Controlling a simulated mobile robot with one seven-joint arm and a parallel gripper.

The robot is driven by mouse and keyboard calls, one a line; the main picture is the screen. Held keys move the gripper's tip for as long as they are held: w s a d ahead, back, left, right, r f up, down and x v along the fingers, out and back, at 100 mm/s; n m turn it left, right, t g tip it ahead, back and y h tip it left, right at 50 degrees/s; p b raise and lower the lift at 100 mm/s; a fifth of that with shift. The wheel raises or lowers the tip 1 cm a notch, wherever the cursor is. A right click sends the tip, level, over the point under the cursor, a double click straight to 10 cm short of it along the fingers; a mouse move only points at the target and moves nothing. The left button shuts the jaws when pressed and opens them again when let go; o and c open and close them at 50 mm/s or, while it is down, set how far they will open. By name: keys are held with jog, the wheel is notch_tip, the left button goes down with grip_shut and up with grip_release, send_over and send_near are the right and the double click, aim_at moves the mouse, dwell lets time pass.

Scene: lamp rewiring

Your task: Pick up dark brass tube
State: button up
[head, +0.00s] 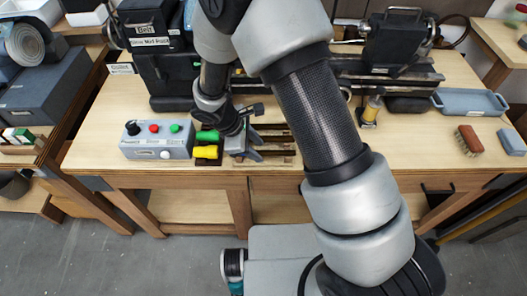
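My gripper (248,146) points down at the front of the wooden workbench, its fingers beside a low rack (285,163) with dark brown, rod-like strips. One dark brown strip (275,139) could be the dark brass tube, but it is too small to tell. My gripper hides the rack's left end. The gap between the fingertips is not clear, so I cannot tell whether they are open or hold anything.
A grey control box (157,140) with coloured buttons, a green piece (206,135) and a yellow piece (206,152) stand left of my gripper. A dark lathe stands behind. A brush (468,140) and blue tray (470,103) lie right. The front right bench top is clear.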

jog(key=shift+d+f, duration=0.15)
jog(key=shift+f, duration=0.2)
grip_shut()
jog(key=shift+r, duration=0.15)
